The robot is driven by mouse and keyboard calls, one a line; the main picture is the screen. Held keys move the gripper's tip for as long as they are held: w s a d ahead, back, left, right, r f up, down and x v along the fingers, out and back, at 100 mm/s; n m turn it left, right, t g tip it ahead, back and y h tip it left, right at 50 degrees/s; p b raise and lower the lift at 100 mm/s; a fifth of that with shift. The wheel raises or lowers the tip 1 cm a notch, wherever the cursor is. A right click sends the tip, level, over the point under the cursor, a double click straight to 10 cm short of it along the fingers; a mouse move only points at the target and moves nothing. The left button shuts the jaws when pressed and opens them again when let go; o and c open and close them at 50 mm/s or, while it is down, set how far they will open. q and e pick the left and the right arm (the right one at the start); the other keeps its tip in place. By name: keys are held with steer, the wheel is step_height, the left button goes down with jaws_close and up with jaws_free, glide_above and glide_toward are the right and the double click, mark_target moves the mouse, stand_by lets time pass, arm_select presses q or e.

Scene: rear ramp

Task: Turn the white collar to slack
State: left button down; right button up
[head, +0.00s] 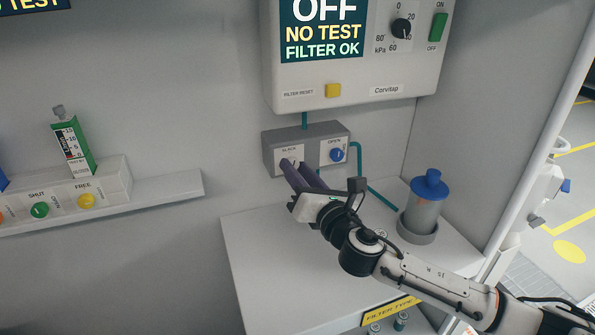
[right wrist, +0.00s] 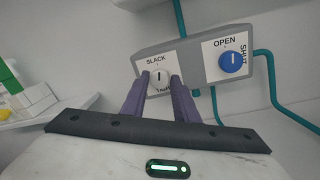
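The white collar (right wrist: 159,77) is a small round knob on the left half of a grey wall box, just under a label reading SLACK. Its dark mark stands close to upright in the right wrist view. A second word below it is partly hidden. My right gripper (right wrist: 160,79) has its two purple fingers on either side of the collar, closed in on it, with the collar filling the gap at the tips. In the head view my right gripper (head: 291,165) reaches the box from the lower right, and its fingers hide most of the collar. My left gripper is not in view.
A blue knob (head: 336,155) marked OPEN and SHUT sits beside the collar on the same grey box (head: 310,135). A teal pipe (head: 359,160) runs nearby. A blue-capped canister (head: 424,210) stands right of my wrist on the white cabinet top (head: 255,245). A control panel (head: 350,70) hangs above.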

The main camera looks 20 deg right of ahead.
steer(key=o, duration=0.3)
steer(key=shift+s, duration=0.15)
steer(key=s+d+b, duration=0.1)
steer(key=s, duration=0.9)
steer(key=shift+d+f, duration=0.15)
